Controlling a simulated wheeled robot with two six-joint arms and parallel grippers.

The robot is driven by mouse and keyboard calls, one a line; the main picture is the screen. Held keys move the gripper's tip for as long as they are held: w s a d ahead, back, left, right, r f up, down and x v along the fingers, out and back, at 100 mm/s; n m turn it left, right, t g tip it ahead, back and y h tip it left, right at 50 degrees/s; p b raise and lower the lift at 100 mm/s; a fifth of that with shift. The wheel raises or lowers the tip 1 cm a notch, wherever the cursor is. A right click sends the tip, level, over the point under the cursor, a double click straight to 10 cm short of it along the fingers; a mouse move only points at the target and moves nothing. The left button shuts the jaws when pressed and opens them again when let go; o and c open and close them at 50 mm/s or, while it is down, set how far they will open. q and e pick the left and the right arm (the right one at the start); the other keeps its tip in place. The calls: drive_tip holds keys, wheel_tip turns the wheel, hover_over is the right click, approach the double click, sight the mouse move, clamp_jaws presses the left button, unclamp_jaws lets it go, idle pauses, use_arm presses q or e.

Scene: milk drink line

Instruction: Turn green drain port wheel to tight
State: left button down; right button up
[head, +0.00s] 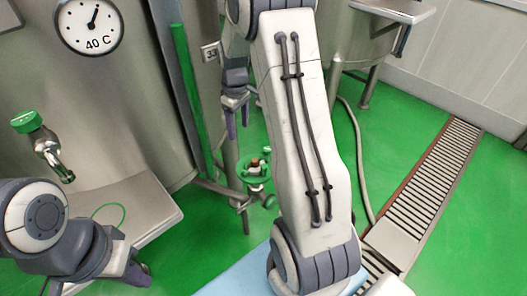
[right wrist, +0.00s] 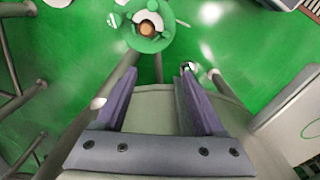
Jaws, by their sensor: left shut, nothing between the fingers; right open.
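A round green wheel-like part (head: 254,175) with a brown centre sits low on the piping, left of my right arm in the head view. It also shows at the top of the right wrist view (right wrist: 148,42), with a pale arc around its brown centre. My right gripper (head: 234,112) is open and empty, above and a little left of the green part. In the right wrist view its two purple fingers (right wrist: 158,66) are apart, with the green part beyond their tips and not touching. My left gripper (head: 140,274) is shut and empty at the lower left.
A steel tank with a 40 C dial (head: 90,26) and a green-topped tap (head: 28,122) stands at left. A smaller green knob (head: 270,201) hangs below the wheel-like part. A hose (head: 358,150) and floor grate (head: 440,180) lie at right. Green floor is open between them.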

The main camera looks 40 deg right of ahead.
drive_tip(key=d+f, duration=0.6)
drive_tip(key=d, duration=0.5)
wheel_tip(320, 180, down, 10)
drive_tip(key=shift+s+d+f+b, duration=0.1)
drive_tip(key=shift+b, duration=0.65)
clamp_jaws()
